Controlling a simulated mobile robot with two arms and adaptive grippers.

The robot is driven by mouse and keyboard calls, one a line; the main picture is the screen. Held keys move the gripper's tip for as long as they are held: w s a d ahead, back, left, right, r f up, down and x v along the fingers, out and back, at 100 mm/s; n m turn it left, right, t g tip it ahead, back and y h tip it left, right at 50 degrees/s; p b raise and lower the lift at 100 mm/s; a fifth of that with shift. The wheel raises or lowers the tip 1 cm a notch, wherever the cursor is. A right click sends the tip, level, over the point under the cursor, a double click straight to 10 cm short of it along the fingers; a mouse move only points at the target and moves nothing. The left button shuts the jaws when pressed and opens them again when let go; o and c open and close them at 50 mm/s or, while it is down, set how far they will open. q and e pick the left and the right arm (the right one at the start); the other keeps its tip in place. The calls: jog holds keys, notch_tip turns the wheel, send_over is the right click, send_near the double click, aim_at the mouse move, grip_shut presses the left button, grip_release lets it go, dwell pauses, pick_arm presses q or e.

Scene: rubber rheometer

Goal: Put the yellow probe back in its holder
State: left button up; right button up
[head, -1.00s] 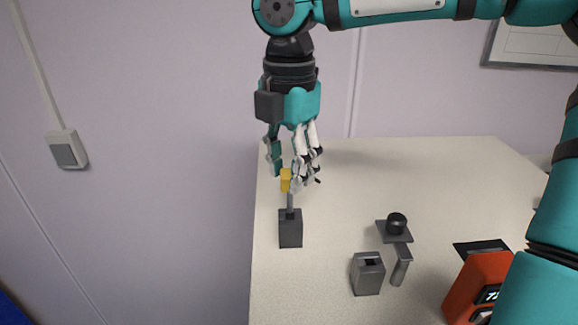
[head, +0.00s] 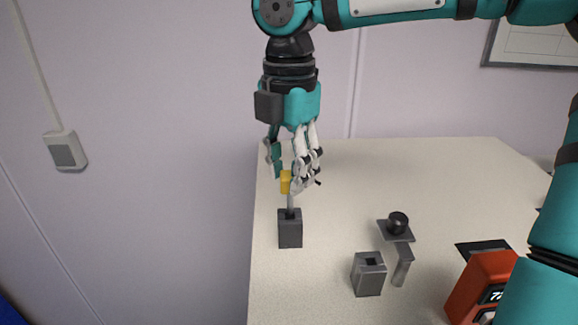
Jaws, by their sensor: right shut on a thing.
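The yellow probe (head: 286,182) has a yellow grip and a thin grey shaft below it. It stands upright, with its shaft reaching down to the top of a dark grey block-shaped holder (head: 290,232) near the table's left edge. How deep the shaft sits in the holder cannot be told. My right gripper (head: 287,182) points down from above and is shut on the yellow grip, its fingers partly covering it. My left gripper is not in view.
A grey block with a square opening (head: 369,275) stands front and centre, beside a grey bracket (head: 403,268) and a black knob on a plate (head: 397,224). A red-orange device with a display (head: 482,285) is at the right. The table's back (head: 420,165) is clear.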

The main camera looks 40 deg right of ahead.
aim_at(289, 213)
jog(key=shift+f+b, duration=2.4)
jog(key=shift+f, duration=0.2)
jog(key=o, duration=1.2)
jog(key=shift+o, duration=0.2)
jog(key=shift+r+p, duration=1.8)
jog(key=shift+r, duration=0.8)
jog(key=shift+f, duration=0.1)
